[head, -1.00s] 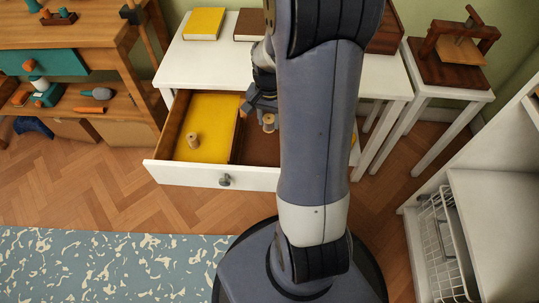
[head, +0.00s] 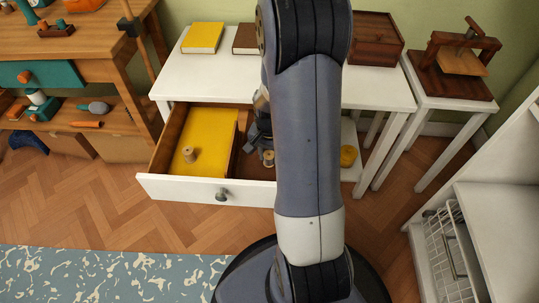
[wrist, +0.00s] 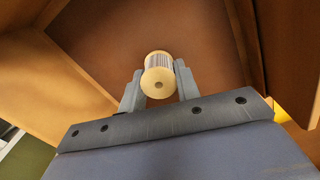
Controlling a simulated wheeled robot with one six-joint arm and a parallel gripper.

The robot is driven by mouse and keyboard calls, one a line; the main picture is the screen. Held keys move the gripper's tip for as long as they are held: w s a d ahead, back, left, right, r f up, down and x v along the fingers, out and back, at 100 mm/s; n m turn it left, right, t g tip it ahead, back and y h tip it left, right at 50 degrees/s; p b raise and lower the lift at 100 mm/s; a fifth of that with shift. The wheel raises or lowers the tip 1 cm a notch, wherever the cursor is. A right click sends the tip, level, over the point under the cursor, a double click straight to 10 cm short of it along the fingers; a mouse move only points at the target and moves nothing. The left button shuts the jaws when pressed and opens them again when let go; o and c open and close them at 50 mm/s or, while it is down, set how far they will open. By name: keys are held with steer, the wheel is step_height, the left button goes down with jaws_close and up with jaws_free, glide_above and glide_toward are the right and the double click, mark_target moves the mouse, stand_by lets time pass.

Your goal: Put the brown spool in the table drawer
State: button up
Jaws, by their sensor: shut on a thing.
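My gripper (head: 262,150) is inside the open table drawer (head: 190,188), over its right part. In the wrist view my gripper (wrist: 159,88) is shut on a small spool, taken as the brown spool (wrist: 158,70), with pale round ends and a greyish-brown winding. The held spool (head: 268,158) also shows in the head view, close above the brown drawer bottom; I cannot tell whether it touches. A second tan spool (head: 189,155) stands upright on a yellow book (head: 215,135) in the drawer's left part. My arm hides the drawer's right end.
A yellow book (head: 202,37), a brown book (head: 245,39) and a wooden box (head: 374,38) are on the white table (head: 385,92). A yellow round thing (head: 348,156) is on the table's lower shelf. A wooden workbench (head: 75,50) stands at left.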

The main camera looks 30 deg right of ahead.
mark_target(270, 153)
steer(key=shift+f, duration=0.2)
steer(key=o, duration=1)
step_height(270, 153, up, 12)
steer(key=p, duration=0.4)
steer(key=shift+r, duration=0.25)
